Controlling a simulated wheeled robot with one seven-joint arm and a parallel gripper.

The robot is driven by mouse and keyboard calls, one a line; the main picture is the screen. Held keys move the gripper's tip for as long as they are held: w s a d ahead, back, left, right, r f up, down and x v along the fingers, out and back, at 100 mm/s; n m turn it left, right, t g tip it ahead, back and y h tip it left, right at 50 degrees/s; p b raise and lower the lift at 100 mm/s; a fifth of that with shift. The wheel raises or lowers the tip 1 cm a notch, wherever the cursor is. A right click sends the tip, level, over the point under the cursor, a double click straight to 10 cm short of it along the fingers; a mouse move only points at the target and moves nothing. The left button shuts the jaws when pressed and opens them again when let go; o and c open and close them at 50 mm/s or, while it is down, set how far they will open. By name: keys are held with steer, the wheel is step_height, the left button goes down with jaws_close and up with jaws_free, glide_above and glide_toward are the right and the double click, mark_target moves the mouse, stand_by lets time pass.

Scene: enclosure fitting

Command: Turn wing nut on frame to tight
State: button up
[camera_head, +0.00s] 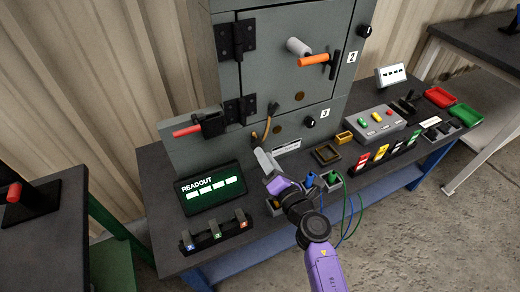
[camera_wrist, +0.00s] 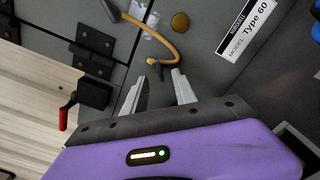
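My gripper (camera_wrist: 159,76) is open, its two pale fingers apart and pointing at the front of the grey enclosure (camera_head: 200,150). In the head view my gripper (camera_head: 262,161) is in front of the enclosure's lower panel. A small dark fitting (camera_wrist: 154,66) at the lower end of an orange cable (camera_wrist: 165,43) shows just beyond the fingertips, roughly between them. I cannot tell whether it touches either finger. A round brass-coloured disc (camera_wrist: 180,22) is above and right of it. I cannot make out a clear wing nut in either view.
A red-handled lever (camera_head: 187,131) sticks out at the enclosure's left, below the door hinges (camera_head: 240,110). The readout screen (camera_head: 210,188) stands left of my gripper. Connectors with blue and green cables (camera_head: 347,210) are close on the right. A grey button box (camera_head: 375,122) stands farther right.

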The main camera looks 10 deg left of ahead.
mark_target(255, 141)
steer(key=b+x, duration=0.1)
steer(key=x, duration=0.3)
steer(key=shift+w+a, duration=0.1)
jaws_close()
